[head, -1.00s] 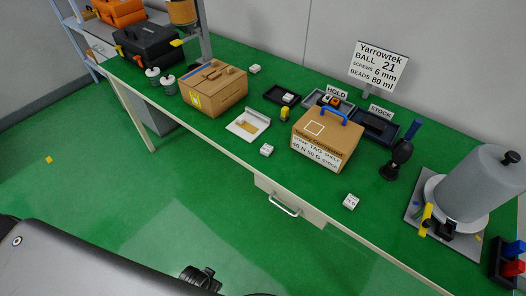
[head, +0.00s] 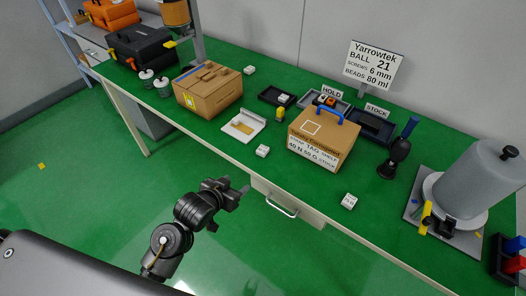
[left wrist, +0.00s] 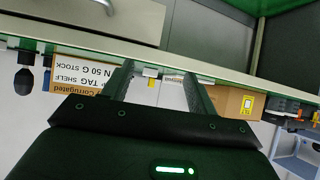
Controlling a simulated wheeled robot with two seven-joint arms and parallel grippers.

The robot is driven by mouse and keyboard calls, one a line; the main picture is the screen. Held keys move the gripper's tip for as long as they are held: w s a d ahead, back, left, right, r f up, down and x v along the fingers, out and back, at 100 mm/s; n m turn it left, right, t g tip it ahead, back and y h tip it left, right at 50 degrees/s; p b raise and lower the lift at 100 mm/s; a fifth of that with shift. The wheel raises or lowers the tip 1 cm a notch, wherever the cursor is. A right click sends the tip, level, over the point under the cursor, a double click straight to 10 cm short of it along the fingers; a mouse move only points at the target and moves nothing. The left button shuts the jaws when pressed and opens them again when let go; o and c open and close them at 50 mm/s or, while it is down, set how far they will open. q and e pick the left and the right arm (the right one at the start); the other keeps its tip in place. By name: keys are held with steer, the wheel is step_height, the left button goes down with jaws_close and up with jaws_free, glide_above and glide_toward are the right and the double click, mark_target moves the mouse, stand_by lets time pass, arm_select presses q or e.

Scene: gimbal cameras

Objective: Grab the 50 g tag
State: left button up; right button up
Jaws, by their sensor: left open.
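Several small white block-like tags lie on the green bench: one near the front edge (head: 262,151), one to the right (head: 349,200), one at the back (head: 249,70), and one in a dark tray (head: 284,99). Their print is too small to read, so I cannot tell which is the 50 g tag. My left gripper (head: 236,190) is open and empty, in front of the bench edge, left of the drawer, apart from all tags. In the left wrist view its two fingers (left wrist: 158,85) stand apart, with small white pieces beyond them. My right gripper is not in view.
A cardboard box (head: 312,138) with a blue handle and a label including "TAG SHELF" and "50 G STOCK" stands mid-bench. Another carton (head: 208,94), a white open case (head: 243,125) and a grey cylinder (head: 478,182) stand around. A drawer handle (head: 281,207) juts from the front.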

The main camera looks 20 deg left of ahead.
arm_select(q)
steer(key=t+h, duration=0.1)
steer(key=t, duration=0.1)
glide_toward(261, 151)
steer(key=w, duration=0.1)
steer(key=w+f, duration=0.1)
steer(key=w+d, duration=0.1)
steer(key=shift+w+f+m, duration=0.2)
steer(key=shift+f+m, duration=0.05)
steer(key=shift+m, duration=0.05)
steer(key=shift+w+f+p, duration=0.1)
steer(key=shift+w+p, duration=0.25)
steer(key=x, duration=0.4)
steer(key=shift+w+d+f+p, duration=0.1)
steer(key=shift+w+f+p, duration=0.05)
steer(key=shift+w+p, duration=0.15)
steer(key=shift+s, duration=0.1)
steer(key=c, duration=1.1)
steer(key=shift+o, duration=0.2)
